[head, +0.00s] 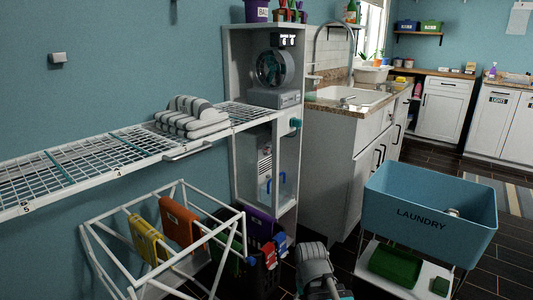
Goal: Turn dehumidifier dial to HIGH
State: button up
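A white vented unit (265,165) stands in the lower compartment of the tall white cabinet (238,150), left of the sink; it may be the dehumidifier, but it is small and partly hidden. A teal knob (295,122) sticks out at the cabinet's right side, level with the wire shelf. I cannot tell whether it is the dehumidifier's dial, and no HIGH mark can be read. Part of my grey arm shows at the bottom centre, below and apart from the cabinet. My gripper's fingers do not show.
A wire shelf (95,165) with folded striped towels (190,118) juts from the left wall. Below it stands a white drying rack (165,240). A blue LAUNDRY cart (430,205) stands at the right, near the sink counter (345,150).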

aim_at(266, 149)
jog(key=u, duration=0.1)
jog(key=i, duration=1)
jog(key=z, duration=0.05)
